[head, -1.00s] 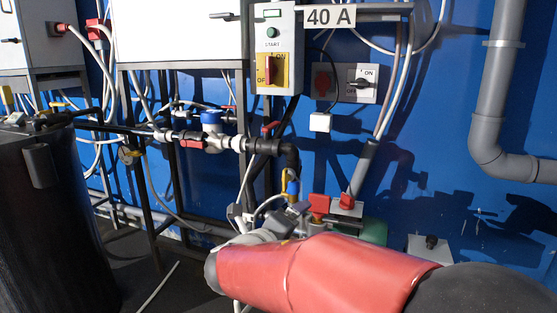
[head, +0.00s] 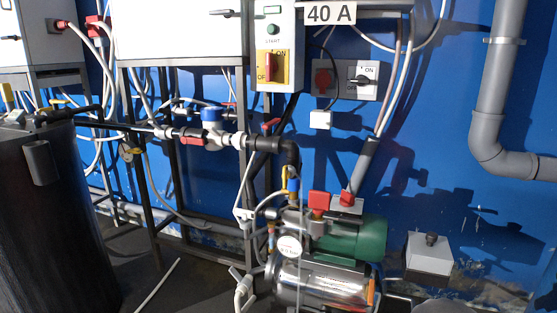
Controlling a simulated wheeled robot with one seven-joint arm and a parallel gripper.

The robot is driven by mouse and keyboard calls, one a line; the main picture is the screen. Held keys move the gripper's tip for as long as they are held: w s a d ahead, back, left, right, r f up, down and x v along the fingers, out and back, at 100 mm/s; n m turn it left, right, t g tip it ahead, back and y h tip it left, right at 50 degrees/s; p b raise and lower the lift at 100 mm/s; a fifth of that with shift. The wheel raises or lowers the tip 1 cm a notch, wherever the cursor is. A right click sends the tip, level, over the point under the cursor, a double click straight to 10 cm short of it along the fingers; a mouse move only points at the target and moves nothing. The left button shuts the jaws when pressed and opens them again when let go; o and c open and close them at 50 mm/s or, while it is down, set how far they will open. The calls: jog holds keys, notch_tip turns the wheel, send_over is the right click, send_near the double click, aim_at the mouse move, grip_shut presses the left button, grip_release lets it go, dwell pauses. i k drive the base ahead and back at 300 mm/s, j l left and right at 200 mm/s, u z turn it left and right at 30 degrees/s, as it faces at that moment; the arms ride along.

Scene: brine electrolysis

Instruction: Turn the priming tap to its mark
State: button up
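A pump stands low in the middle of the head view, with a green motor (head: 357,239) and a shiny metal body (head: 315,284). A red tap-like part (head: 319,200) sits on top of the pump. A second red handle (head: 345,196) shows just right of it, at the foot of a grey pipe. A blue fitting with a yellow part (head: 292,186) is on the pipe to the left. I cannot tell which of these is the priming tap, and I can make out no mark. My gripper is not in view.
Above the pump hangs a grey switch box (head: 278,48) with a red knob on yellow. A valve line with a red lever (head: 191,143) runs left of it. A dark tank (head: 55,230) stands at left. A small white box (head: 429,255) is right of the pump.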

aim_at(245, 215)
jog(key=i+j+u, duration=0.25)
jog(key=i, duration=0.15)
jog(key=i+j+u, duration=0.2)
jog(key=i, duration=0.25)
